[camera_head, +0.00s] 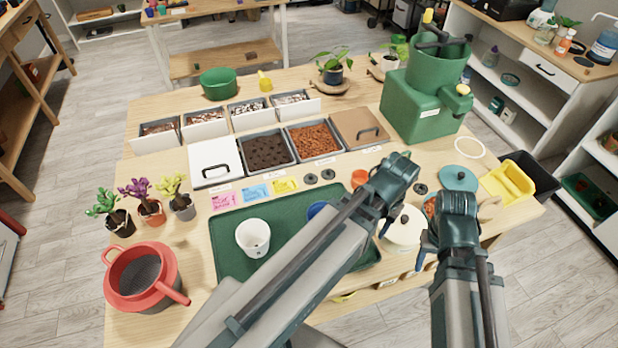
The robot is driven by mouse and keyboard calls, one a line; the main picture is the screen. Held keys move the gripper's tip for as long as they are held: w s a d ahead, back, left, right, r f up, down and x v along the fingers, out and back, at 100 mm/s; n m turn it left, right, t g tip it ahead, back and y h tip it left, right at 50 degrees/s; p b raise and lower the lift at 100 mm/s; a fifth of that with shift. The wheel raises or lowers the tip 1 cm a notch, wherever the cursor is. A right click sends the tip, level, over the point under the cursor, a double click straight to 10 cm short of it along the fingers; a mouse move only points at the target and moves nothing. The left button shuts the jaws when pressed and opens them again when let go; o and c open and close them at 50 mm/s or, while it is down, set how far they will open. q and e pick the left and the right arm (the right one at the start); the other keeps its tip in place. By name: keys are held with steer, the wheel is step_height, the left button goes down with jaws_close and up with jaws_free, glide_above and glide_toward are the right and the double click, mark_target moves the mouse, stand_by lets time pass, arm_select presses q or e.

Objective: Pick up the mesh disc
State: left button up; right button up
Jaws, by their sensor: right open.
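Two small dark round discs, one (311,178) beside the other (327,175), lie flat on the table behind the green tray. Another dark disc (421,188) lies farther right, by my arms. They are too small to make out a mesh. My right gripper (427,250) is low at the right, beside the cream lidded pot, open and apart from the discs.
A red sieve (146,277) stands front left. Soil bins (267,150) line the back. A green machine (420,105) and yellow scoop (508,183) are at right.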

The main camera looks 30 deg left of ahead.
arm_select(q)
steer(key=w+a+r+n+p, duration=0.2)
steer(key=w+a+n, duration=0.2)
steer(key=w+a, duration=0.15)
steer(key=w+a+r+n+p, duration=0.1)
steer(key=w+a+r+n, duration=0.25)
steer(key=a, duration=0.35)
steer(key=n+p, duration=0.2)
steer(key=n, duration=0.6)
glide_above(311, 175)
arm_select(e)
step_height(311, 175, up, 6)
steer(key=r, duration=0.1)
arm_select(q)
steer(key=shift+h, duration=0.4)
steer(key=f+b, duration=0.7)
steer(key=b, duration=0.1)
steer(key=shift+s+d+f, duration=0.1)
steer(key=shift+s+f, duration=0.15)
steer(key=shift+s, duration=0.1)
steer(key=shift+f, duration=0.1)
arm_select(e)
step_height(311, 175, down, 9)
arm_select(q)
steer(key=shift+f+b, duration=0.15)
steer(key=shift+b, duration=0.25)
arm_select(e)
steer(key=shift+f, duration=0.2)
